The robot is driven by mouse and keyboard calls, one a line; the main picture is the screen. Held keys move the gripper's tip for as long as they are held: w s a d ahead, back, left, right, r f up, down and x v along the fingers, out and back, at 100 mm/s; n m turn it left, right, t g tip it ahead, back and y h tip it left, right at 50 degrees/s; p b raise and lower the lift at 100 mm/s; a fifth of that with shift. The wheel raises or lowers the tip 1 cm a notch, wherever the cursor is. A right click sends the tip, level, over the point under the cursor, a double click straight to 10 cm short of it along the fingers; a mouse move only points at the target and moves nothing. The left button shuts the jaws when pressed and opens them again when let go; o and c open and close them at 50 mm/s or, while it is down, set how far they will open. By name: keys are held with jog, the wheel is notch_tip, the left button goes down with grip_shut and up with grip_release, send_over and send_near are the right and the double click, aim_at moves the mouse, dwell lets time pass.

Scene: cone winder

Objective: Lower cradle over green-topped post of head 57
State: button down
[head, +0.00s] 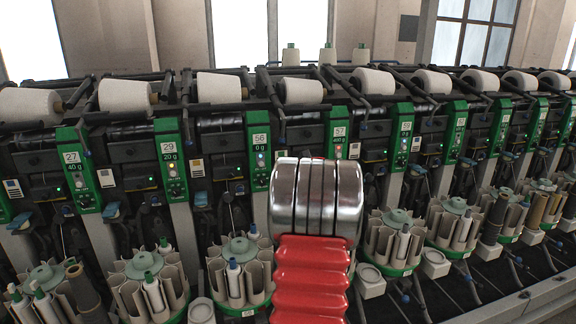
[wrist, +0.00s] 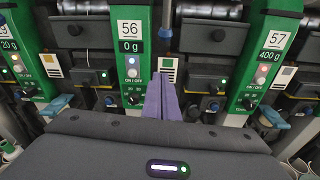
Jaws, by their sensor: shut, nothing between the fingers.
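The green-topped post of head 57 (head: 338,122) stands right of centre in the head view, its lower part hidden by my arm. It also shows at the right in the wrist view (wrist: 267,62), marked 57 and 400 g. A white cone (head: 303,91) lies above and left of it, between dark cradle arms (head: 270,84); which arm belongs to head 57 is not clear. My gripper (wrist: 163,82) shows purple fingers shut together and empty, between posts 56 and 57. A grey lever with a blue part (wrist: 168,18) hangs above the fingers. My arm hides the gripper in the head view.
The post of head 56 (head: 259,143) is left of my arm, reading 0 g. More heads with white cones run along both sides. Round bobbin magazines (head: 240,268) stand low in front. A small white box (head: 369,279) is right of my arm.

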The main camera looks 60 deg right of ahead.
jog(key=w+d+r, duration=0.3)
jog(key=w+d, duration=0.2)
dwell(0.8)
jog(key=shift+r, duration=0.1)
